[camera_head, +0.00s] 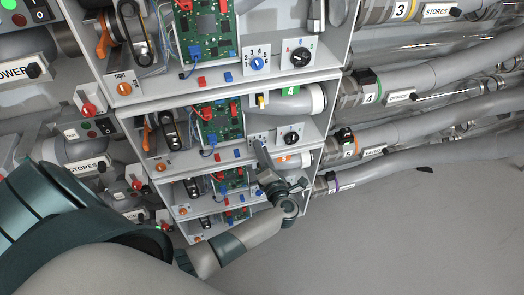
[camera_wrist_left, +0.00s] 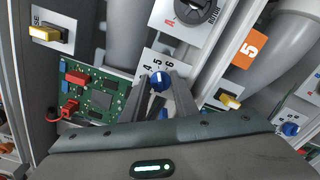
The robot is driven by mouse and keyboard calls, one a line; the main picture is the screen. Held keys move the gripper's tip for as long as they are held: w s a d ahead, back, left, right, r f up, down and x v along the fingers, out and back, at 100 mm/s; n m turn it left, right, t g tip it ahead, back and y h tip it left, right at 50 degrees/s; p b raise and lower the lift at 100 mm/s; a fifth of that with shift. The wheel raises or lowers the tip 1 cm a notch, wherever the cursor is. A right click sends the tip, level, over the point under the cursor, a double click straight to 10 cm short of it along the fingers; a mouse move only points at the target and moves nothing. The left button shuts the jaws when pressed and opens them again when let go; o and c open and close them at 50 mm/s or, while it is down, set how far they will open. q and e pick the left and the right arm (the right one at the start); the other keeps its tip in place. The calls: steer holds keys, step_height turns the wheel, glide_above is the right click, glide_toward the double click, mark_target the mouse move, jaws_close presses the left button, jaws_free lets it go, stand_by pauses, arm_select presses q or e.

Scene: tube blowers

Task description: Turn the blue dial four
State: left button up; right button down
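A blue dial (camera_wrist_left: 158,78) sits on a light panel with printed numbers, of which 4, 5 and 6 can be read in the left wrist view. My left gripper (camera_head: 260,145) reaches up to this panel on the second box from the top, the box with a green 4 tag (camera_head: 290,91). In the left wrist view the two fingers (camera_wrist_left: 162,84) stand close on either side of the dial, slightly apart. Whether they touch it is unclear. In the head view the fingers largely hide this dial. My right gripper is out of view.
The box above has its own blue dial (camera_head: 257,63) and a black knob (camera_head: 300,57). A black knob (camera_head: 291,138) is right of my fingers. A green circuit board (camera_wrist_left: 98,95) is beside them. An orange 5 tag (camera_wrist_left: 250,50) marks a tube below.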

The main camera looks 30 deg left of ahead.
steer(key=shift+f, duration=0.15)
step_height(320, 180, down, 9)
steer(key=b, duration=0.9)
arm_select(q)
steer(key=n+b, duration=0.1)
steer(key=n, duration=0.7)
steer(key=shift+s, duration=0.1)
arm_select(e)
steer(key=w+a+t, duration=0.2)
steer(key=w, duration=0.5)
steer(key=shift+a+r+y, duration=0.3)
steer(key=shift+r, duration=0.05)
arm_select(q)
steer(key=o, duration=1)
steer(key=shift+r, duration=0.1)
